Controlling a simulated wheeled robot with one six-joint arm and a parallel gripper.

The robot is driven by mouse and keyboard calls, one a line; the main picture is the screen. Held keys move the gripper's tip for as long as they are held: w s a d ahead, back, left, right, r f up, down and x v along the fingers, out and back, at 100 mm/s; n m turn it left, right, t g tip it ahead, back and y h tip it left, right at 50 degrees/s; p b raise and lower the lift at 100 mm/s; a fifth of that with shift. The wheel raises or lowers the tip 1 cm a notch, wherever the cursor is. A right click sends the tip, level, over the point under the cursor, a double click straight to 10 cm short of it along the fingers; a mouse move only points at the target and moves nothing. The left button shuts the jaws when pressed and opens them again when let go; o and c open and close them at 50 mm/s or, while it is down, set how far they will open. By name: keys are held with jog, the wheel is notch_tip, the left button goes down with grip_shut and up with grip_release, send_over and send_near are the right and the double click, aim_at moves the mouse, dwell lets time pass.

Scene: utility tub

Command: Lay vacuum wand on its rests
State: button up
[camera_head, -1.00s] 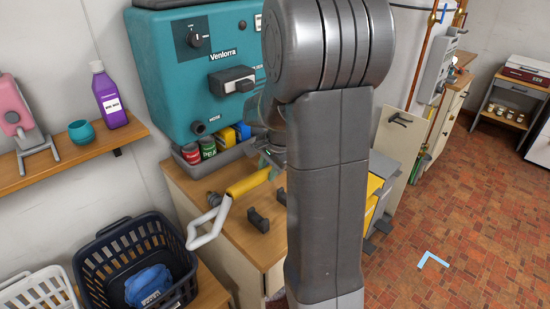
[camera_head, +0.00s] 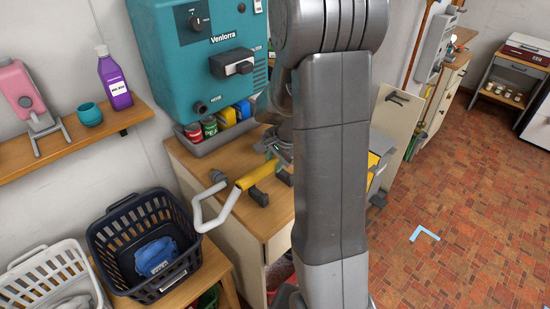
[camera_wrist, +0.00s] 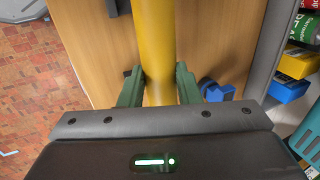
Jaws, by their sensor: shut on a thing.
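The vacuum wand has a yellow straight part (camera_head: 256,175) and a white bent tube (camera_head: 212,216) sticking out past the left edge of the wooden counter (camera_head: 237,208). My gripper (camera_wrist: 159,85) is shut on the yellow part, with a green finger on each side in the wrist view. In the head view my arm hides most of the gripper. A dark rest (camera_head: 259,197) stands on the counter close beside the yellow part. A second dark rest (camera_head: 285,178) is partly hidden by my arm. I cannot tell whether the wand touches either rest.
A teal machine (camera_head: 170,60) hangs above the counter's back, over a grey tray (camera_head: 205,145) of cans and boxes. A dark basket (camera_head: 112,236) with a blue item stands at lower left. A wall shelf (camera_head: 60,150) holds a purple bottle (camera_head: 114,82). Brick-coloured floor is open at right.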

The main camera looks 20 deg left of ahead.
jog(key=shift+f+b, duration=2.05)
jog(key=shift+f, duration=0.85)
jog(key=o, duration=1.2)
jog(key=shift+r, duration=0.1)
jog(key=b+v, duration=0.1)
jog(key=v, duration=1.2)
jog(key=shift+d+r, duration=0.1)
jog(key=shift+r, duration=0.2)
